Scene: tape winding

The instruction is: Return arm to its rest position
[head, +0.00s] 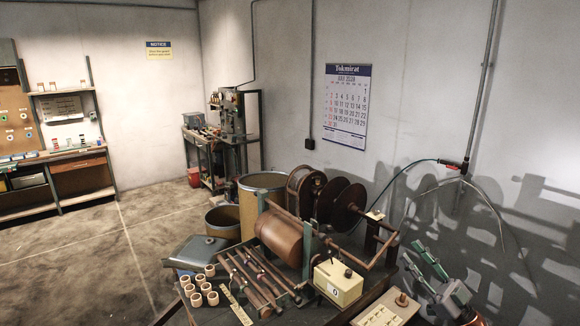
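My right gripper (411,254) is at the lower right, beside the winding bench and in front of the grey wall. Its two green fingers point up and to the left and stand apart with nothing visible between them. My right arm shows only as a short piece at the bottom edge. The winding machine, with a brown roller (280,238) and dark reels (342,203), stands on the bench to the left of the gripper. The gripper appears apart from the machine. My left gripper and arm are out of view.
A cream box (338,283) with a black knob sits at the bench front. Drums (262,183) stand behind. The floor at left is clear.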

